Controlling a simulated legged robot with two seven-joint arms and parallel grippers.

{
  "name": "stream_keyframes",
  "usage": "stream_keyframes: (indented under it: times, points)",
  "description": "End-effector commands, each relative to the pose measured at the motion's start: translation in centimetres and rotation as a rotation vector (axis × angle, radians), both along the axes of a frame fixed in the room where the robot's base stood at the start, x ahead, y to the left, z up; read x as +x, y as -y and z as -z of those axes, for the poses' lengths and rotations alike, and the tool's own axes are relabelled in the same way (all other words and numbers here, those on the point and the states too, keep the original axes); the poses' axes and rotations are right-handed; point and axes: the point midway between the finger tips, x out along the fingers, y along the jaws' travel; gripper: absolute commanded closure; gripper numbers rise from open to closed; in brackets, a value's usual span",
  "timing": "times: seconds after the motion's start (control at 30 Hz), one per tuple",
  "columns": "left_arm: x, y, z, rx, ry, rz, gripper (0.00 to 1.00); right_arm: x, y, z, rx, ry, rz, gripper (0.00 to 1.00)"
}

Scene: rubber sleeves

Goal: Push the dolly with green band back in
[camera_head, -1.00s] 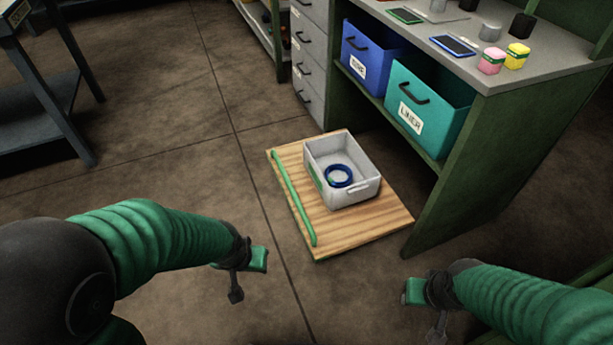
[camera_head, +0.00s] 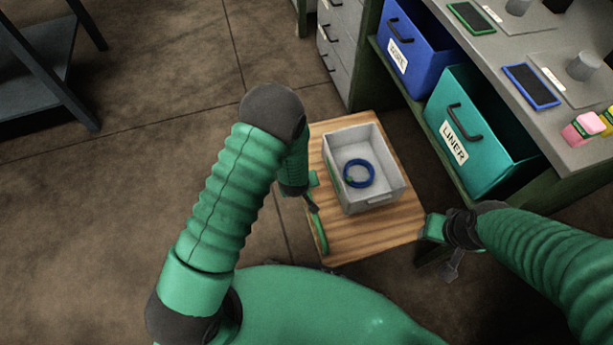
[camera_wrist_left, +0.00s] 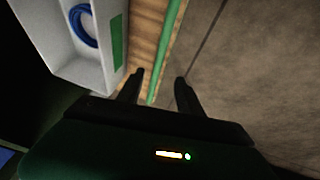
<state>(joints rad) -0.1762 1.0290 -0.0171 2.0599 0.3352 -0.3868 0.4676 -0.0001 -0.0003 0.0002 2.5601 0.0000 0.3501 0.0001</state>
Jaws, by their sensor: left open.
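The dolly (camera_head: 385,231) is a flat wooden board on the floor, partly out from under the workbench. A green band or bar (camera_head: 321,235) runs along its left edge; the band also shows in the left wrist view (camera_wrist_left: 172,40). A grey bin (camera_head: 382,200) with a blue ring (camera_head: 359,173) inside sits on the board. My left gripper (camera_head: 312,200) is at the board's left edge by the green band. In the left wrist view its open fingers (camera_wrist_left: 160,85) straddle the line of the band. My right gripper (camera_head: 438,240) is by the board's right front corner; its jaws are unclear.
The workbench (camera_head: 560,130) holds a blue bin (camera_head: 408,45) and a teal LINER bin (camera_head: 480,130) on its shelf. Grey drawers (camera_head: 340,45) stand behind. A dark table (camera_head: 45,75) is at the far left. The floor (camera_head: 150,150) on the left is clear.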

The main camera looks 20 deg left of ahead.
Motion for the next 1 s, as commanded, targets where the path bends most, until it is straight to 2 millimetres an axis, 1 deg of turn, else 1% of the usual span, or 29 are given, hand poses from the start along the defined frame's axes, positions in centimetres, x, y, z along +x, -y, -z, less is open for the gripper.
stream_keyframes:
  times: [0.03,0.2,0.4,0.5,0.6,0.7,0.97,1.0]
  points:
    - [0.4,-0.1,1.6,0.001,-0.001,0.000,0.57,0.0,0.0,1.1,0.000,-0.001,0.000,0.62]
    - [2.2,-0.4,5.9,-0.001,-0.002,0.001,0.57,0.0,0.0,3.7,0.000,-0.001,0.000,0.62]
    - [4.4,-0.8,10.6,-0.002,-0.003,0.002,0.57,0.0,0.0,6.7,0.000,0.000,0.000,0.62]
    - [5.3,-0.9,12.5,-0.002,-0.003,0.002,0.57,0.0,0.0,7.9,0.000,0.000,0.000,0.62]
    - [6.0,-1.0,13.8,-0.001,-0.002,0.001,0.57,0.0,0.0,8.7,0.000,0.000,0.000,0.62]
    - [6.4,-1.0,14.3,-0.002,-0.003,0.002,0.57,0.0,0.0,9.0,0.000,0.000,0.000,0.62]
    - [6.6,-1.1,14.3,-0.002,-0.003,0.002,0.57,0.0,0.0,8.9,0.000,0.000,0.000,0.62]
    - [6.5,-1.1,14.3,-0.001,-0.003,0.003,0.58,0.0,0.0,8.9,0.000,0.000,0.000,0.62]
